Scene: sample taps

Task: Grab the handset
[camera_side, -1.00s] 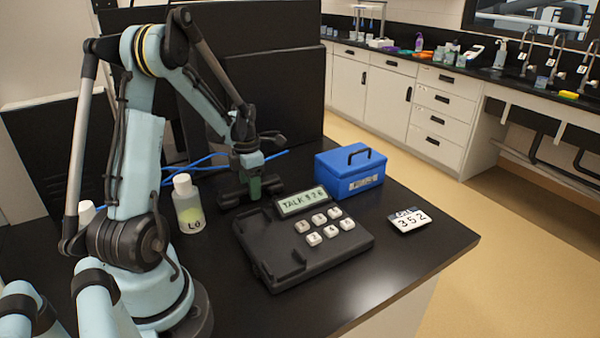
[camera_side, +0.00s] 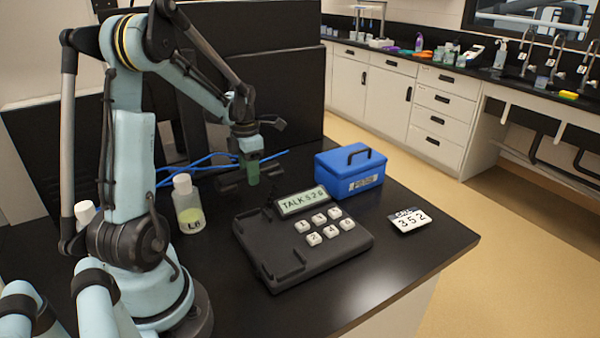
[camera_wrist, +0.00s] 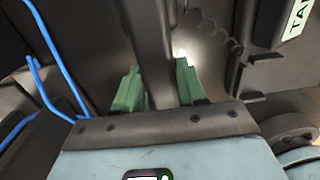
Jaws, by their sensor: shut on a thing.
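The black handset (camera_side: 232,184) is held between the green fingers of my gripper (camera_side: 252,173), behind the phone base. It looks raised above the table. In the wrist view the handset (camera_wrist: 153,45) runs as a dark bar between the two green fingers (camera_wrist: 157,88), and a coiled cord (camera_wrist: 228,42) hangs beside it. The black phone base (camera_side: 265,250) lies on the table with an empty cradle on its left side, several white keys and a display (camera_side: 301,202) reading TALK 526. In the wrist view part of the display (camera_wrist: 297,20) shows at the top right.
A blue box (camera_side: 350,170) with a handle stands right of the handset. A bottle with yellow-green liquid (camera_side: 188,208) stands to the left. A card (camera_side: 409,220) reading 352 lies near the right table edge. Blue cables (camera_side: 200,162) run behind. The front right tabletop is clear.

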